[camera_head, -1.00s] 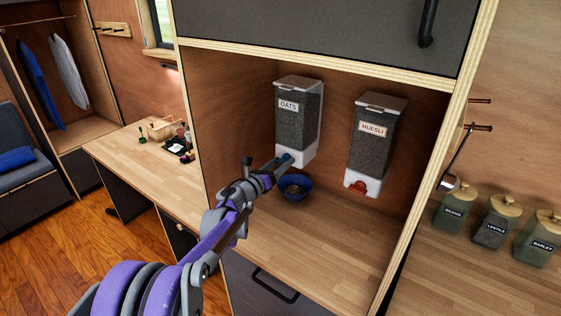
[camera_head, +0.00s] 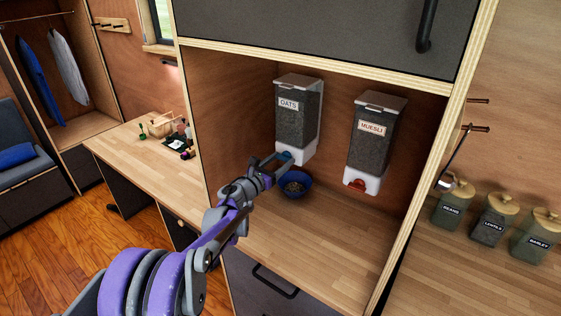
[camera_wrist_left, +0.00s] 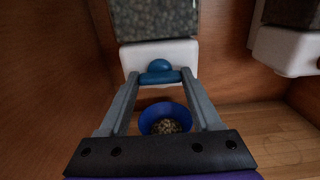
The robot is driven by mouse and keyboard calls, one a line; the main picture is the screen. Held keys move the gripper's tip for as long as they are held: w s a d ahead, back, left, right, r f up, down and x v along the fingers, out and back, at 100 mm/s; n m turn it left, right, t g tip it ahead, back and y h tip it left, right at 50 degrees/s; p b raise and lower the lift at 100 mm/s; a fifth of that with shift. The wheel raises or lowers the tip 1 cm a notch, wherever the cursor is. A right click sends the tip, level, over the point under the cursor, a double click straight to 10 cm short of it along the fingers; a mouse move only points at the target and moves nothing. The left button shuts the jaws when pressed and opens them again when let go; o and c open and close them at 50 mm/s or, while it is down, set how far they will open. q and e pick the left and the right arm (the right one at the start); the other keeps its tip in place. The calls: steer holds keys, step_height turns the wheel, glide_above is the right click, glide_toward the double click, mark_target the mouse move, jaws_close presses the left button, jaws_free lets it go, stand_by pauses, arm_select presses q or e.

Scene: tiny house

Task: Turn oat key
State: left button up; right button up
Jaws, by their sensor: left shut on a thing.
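The oats dispenser (camera_head: 297,115), labelled OATS, hangs on the back wall of the cabinet niche. Its blue key (camera_wrist_left: 160,72) is at the front of the white base, seen in the left wrist view. My left gripper (camera_head: 280,158) is shut on the blue key, with one finger on each side of it. In the head view the fingers partly hide the key. A blue bowl (camera_head: 296,184) stands on the niche floor below the spout. It holds brown grains, also seen in the left wrist view (camera_wrist_left: 165,124). My right gripper is not in view.
The muesli dispenser (camera_head: 375,140) with a red key (camera_head: 356,185) hangs to the right. Jars (camera_head: 492,222) stand on the counter beyond the niche's right edge. A desk (camera_head: 135,155) with small items is at the left. The niche floor right of the bowl is clear.

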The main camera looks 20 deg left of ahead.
arm_select(q)
steer(key=o, duration=1.4)
steer(key=b+v, duration=0.1)
steer(key=v, duration=0.9)
steer(key=shift+s+a+b, duration=0.15)
steer(key=shift+s+b, duration=0.2)
steer(key=shift+s, duration=0.05)
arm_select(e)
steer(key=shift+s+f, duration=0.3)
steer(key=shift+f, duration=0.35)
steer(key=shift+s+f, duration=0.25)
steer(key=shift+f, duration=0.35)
